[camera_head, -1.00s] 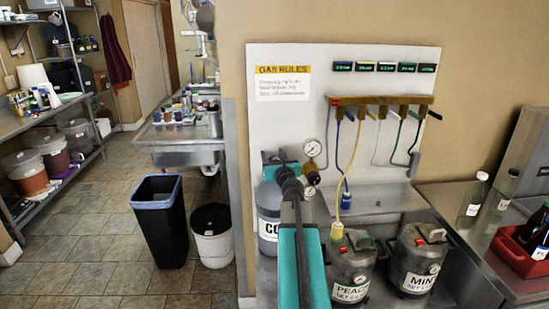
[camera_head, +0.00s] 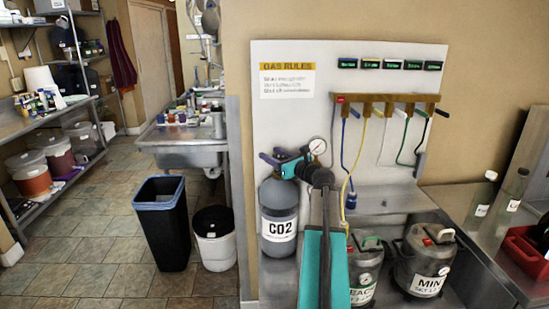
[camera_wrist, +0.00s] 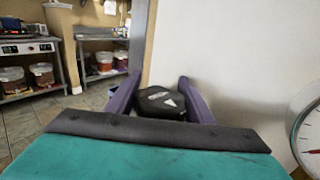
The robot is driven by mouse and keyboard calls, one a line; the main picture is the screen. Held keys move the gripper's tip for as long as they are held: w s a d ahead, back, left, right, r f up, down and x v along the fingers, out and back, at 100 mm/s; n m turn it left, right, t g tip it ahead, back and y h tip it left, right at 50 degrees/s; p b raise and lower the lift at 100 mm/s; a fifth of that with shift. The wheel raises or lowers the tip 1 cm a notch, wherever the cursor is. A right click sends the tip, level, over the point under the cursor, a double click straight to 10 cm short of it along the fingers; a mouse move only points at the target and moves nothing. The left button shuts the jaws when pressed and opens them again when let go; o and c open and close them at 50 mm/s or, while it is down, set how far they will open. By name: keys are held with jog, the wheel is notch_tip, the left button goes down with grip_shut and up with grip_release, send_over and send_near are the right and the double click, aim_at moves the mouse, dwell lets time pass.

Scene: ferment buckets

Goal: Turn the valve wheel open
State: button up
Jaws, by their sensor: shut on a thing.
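The valve wheel (camera_wrist: 160,103) is a black, rounded knob with a small pale mark, seen between my purple fingers in the wrist view. My gripper (camera_wrist: 155,98) is shut on it, one finger on each side. In the head view my gripper (camera_head: 271,158) reaches left to the top of the grey CO2 cylinder (camera_head: 279,205). The wheel itself is hard to make out there behind the gripper. A round pressure gauge (camera_head: 317,146) sits just right of the gripper, and part of its dial (camera_wrist: 309,140) shows at the wrist view's right edge.
A white board (camera_head: 300,120) stands behind, with a brass manifold (camera_head: 390,101) and coloured hoses. Two metal kegs (camera_head: 424,262) stand at the right of my arm. A black bin (camera_head: 162,225) and a white bucket (camera_head: 214,247) are on the floor at left.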

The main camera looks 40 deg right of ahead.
dwell(0.3)
jog(key=o, duration=0.8)
jog(key=shift+s, duration=0.1)
jog(key=s+b, duration=0.3)
jog(key=s, duration=1)
jog(key=shift+s+a, duration=0.25)
jog(key=shift+s, duration=0.15)
